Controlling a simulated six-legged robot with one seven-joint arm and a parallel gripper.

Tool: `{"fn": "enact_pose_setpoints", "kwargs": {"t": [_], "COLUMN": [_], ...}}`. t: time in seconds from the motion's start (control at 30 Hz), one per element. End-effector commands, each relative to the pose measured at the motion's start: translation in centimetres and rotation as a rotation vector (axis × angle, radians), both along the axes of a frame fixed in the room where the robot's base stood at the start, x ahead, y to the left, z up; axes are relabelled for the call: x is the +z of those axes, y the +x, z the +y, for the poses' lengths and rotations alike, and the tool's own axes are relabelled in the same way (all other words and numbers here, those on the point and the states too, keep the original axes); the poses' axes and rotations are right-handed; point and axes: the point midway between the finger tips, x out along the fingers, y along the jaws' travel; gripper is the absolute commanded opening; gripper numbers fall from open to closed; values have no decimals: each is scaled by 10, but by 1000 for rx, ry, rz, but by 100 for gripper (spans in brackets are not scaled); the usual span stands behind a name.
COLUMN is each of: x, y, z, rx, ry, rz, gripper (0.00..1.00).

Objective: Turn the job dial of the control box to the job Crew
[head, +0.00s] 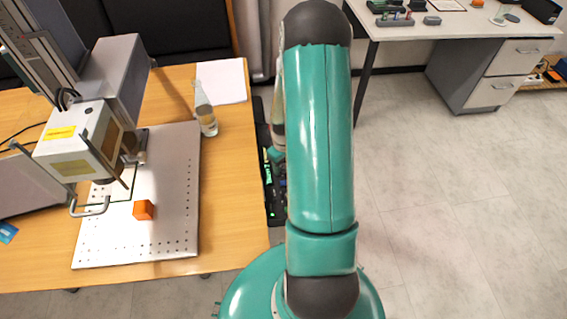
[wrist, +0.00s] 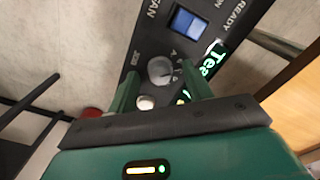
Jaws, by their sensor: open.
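The control box (wrist: 148,40) is a dark panel in the wrist view, with printed READY and a partly cut word ending in "AN". Its round grey job dial (wrist: 160,70) has small marks around it. My gripper (wrist: 161,78) is open, its two green fingers on either side of the dial; I cannot tell whether they touch it. A lit green word starting "Tea" (wrist: 213,60) shows beside the right finger, partly hidden. A small blue screen (wrist: 187,22) is above the dial. In the head view the dark box (head: 268,165) is mostly hidden behind my arm.
A white button (wrist: 145,103) and a red button (wrist: 92,112) are near the fingers. A bottle (head: 206,115) is near the table's right edge. Floor at right is clear.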

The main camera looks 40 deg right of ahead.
Motion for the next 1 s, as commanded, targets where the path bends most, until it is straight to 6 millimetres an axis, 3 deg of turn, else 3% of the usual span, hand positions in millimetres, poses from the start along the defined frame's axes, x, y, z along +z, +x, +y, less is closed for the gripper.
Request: {"fn": "enact_pose_setpoints", "kwargs": {"t": [0.23,0.47,1.0], "x": [-1,-1,-1], "y": [0,0,0], "z": [0,0,0], "rx": [0,0,-141], "ry": [0,0,0], "rz": [0,0,1], "gripper": [50,7,6]}}
